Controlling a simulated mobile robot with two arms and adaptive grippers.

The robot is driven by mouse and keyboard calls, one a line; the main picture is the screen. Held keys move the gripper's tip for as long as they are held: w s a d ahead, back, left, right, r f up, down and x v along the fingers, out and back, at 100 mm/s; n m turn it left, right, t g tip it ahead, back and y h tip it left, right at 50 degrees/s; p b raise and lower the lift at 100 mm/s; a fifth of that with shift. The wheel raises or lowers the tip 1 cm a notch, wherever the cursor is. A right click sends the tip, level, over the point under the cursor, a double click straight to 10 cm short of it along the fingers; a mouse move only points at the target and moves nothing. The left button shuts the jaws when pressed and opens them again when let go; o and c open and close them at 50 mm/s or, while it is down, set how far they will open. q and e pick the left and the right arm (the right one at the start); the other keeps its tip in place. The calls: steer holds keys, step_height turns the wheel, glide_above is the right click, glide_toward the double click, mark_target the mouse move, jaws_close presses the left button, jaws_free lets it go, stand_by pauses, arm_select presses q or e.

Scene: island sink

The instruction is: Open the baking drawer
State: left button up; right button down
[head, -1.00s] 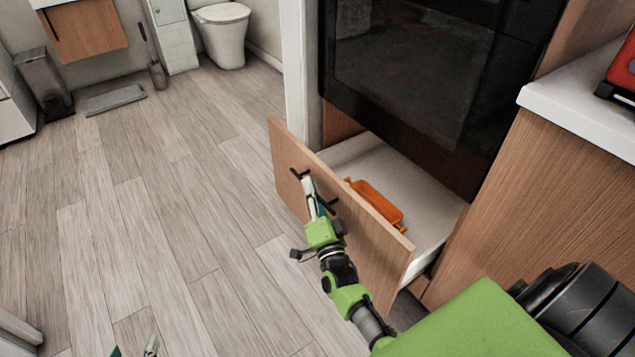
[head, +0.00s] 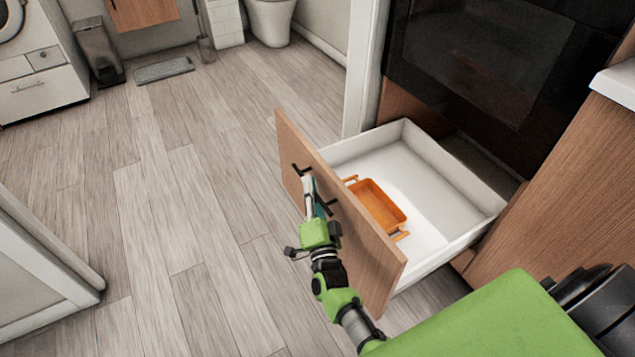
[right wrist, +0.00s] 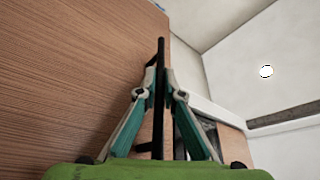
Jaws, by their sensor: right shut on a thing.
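The baking drawer (head: 345,222) stands well open below the dark oven, with a wooden front and a white inside. An orange baking dish (head: 379,204) with two handles lies in it. My right gripper (head: 309,186) is at the outer face of the drawer front. In the right wrist view its fingers (right wrist: 160,92) are shut on the black bar handle (right wrist: 158,60), beside the wooden front. The handle also shows in the head view (head: 329,205). My left gripper is not in view.
The dark oven (head: 480,60) is above the drawer. A wooden cabinet with a white counter (head: 618,82) stands at the right. The plank floor (head: 170,200) in front of the drawer is clear. A white panel (head: 40,265) is at the lower left.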

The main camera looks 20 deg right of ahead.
steer(key=shift+a+f, duration=0.1)
steer(key=shift+a, duration=0.1)
steer(key=shift+s, duration=0.1)
steer(key=c, duration=2.4)
jaws_free()
steer(key=shift+c, duration=0.2)
steer(key=v, duration=1.2)
